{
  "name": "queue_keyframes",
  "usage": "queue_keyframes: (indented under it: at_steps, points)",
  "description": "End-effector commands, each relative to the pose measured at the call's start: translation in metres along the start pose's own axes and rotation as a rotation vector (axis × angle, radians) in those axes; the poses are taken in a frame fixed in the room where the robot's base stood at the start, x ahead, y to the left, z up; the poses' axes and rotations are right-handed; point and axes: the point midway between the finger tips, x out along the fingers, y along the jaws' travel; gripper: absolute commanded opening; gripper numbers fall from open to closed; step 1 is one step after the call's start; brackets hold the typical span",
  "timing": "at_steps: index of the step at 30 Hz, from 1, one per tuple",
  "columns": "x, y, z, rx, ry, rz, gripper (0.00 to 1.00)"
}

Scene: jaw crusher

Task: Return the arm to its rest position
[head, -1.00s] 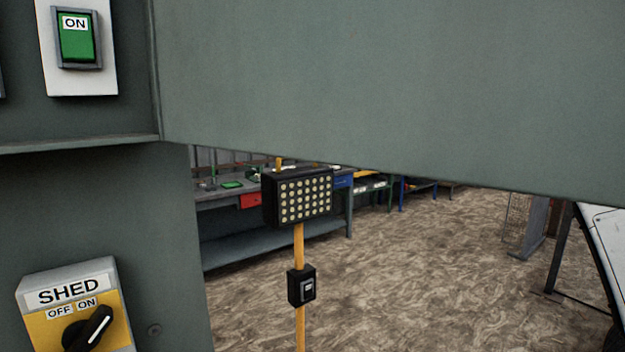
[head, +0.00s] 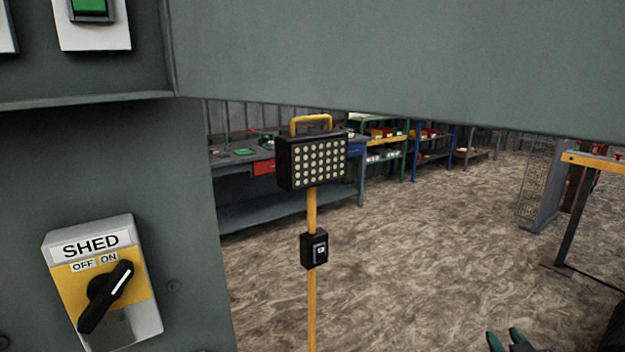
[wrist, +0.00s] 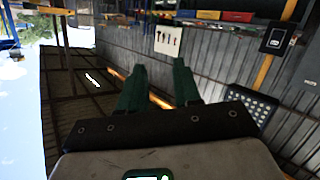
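My gripper (head: 506,341) shows at the bottom right edge of the head view, with two green fingertips apart. In the wrist view my gripper (wrist: 158,85) has its two green fingers spread with nothing between them. The gripper is over the floor, apart from the grey-green panel with the SHED switch (head: 102,283), whose black knob tilts toward ON.
A yellow work light on a pole (head: 312,160) stands in the middle, with a workbench (head: 290,212) and shelves (head: 390,150) behind. A grey-green beam (head: 400,70) crosses the top. A yellow-topped stand (head: 590,162) is at the right. Open floor (head: 430,240) lies between.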

Motion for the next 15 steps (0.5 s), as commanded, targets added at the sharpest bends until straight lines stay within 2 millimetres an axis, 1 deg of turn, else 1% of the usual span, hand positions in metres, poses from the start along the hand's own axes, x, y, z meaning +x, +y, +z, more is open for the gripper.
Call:
queue_keyframes:
  at_steps: [1, 2, 3, 5, 6, 8, 9, 11, 12, 14, 15]
  points:
    - [-0.013, -0.014, 0.033, 0.023, -0.098, -0.036, 0.33]
    - [-0.021, -0.021, 0.051, 0.036, -0.155, -0.055, 0.33]
    - [-0.033, -0.029, 0.075, 0.054, -0.233, -0.079, 0.33]
    - [-0.054, -0.042, 0.109, 0.075, -0.348, -0.115, 0.33]
    - [-0.069, -0.049, 0.130, 0.089, -0.425, -0.137, 0.33]
    - [-0.095, -0.059, 0.161, 0.105, -0.542, -0.168, 0.33]
    - [-0.114, -0.065, 0.181, 0.114, -0.620, -0.188, 0.33]
    - [-0.144, -0.072, 0.207, 0.125, -0.736, -0.214, 0.33]
    - [-0.165, -0.076, 0.223, 0.129, -0.810, -0.229, 0.33]
    - [-0.194, -0.080, 0.242, 0.134, -0.913, -0.250, 0.33]
    - [-0.211, -0.081, 0.253, 0.134, -0.974, -0.260, 0.33]
